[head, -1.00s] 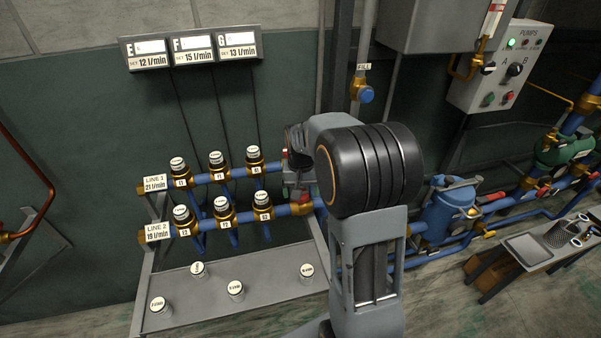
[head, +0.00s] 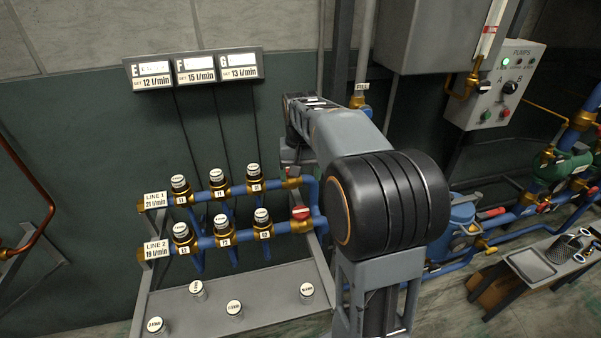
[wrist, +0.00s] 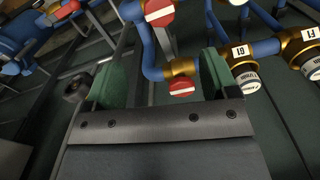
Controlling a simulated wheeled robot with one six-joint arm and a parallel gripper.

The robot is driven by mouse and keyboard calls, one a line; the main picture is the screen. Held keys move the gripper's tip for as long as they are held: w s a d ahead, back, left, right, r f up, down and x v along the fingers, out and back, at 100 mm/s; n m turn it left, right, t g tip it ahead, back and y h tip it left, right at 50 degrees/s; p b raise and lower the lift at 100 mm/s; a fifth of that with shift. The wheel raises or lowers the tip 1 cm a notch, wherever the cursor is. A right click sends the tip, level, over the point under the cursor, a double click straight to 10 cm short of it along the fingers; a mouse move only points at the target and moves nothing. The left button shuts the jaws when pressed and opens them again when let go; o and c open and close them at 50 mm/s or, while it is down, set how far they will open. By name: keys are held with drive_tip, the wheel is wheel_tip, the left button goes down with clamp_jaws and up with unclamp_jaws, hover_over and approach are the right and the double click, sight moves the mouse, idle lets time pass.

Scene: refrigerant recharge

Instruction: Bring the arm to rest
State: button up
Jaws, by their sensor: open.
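My arm rises in the middle of the head view and bends back toward the wall, its wrist end beside the right ends of the two blue pipe lines. In the head view my gripper's fingers are hidden behind or too dark to make out. In the wrist view my gripper (wrist: 160,75) is open, its two green-padded fingers wide apart with nothing held. A red-and-white valve handle (wrist: 181,88) on a brass fitting appears between and beyond the fingers, with no contact visible. Another red-and-white handle (wrist: 158,13) shows above it.
Line 1 (head: 206,197) and Line 2 (head: 210,240) carry several capped brass fittings. Loose caps stand on the grey shelf (head: 262,283) below. The pump box (head: 497,88), blue canister (head: 462,217) and side bench (head: 530,262) are on the right.

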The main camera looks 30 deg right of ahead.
idle(0.4)
drive_tip(key=s+a+f+n+t, duration=0.1)
drive_tip(key=s+a, duration=0.3)
drive_tip(key=s, duration=0.4)
drive_tip(key=s+a+f+n+t+p, duration=0.1)
drive_tip(key=s+a+f+n+t, duration=0.1)
drive_tip(key=s+a, duration=0.3)
drive_tip(key=s+f+n, duration=0.1)
drive_tip(key=s, duration=0.2)
drive_tip(key=shift+s+f, duration=0.15)
drive_tip(key=shift+f, duration=0.1)
drive_tip(key=shift+a, duration=0.1)
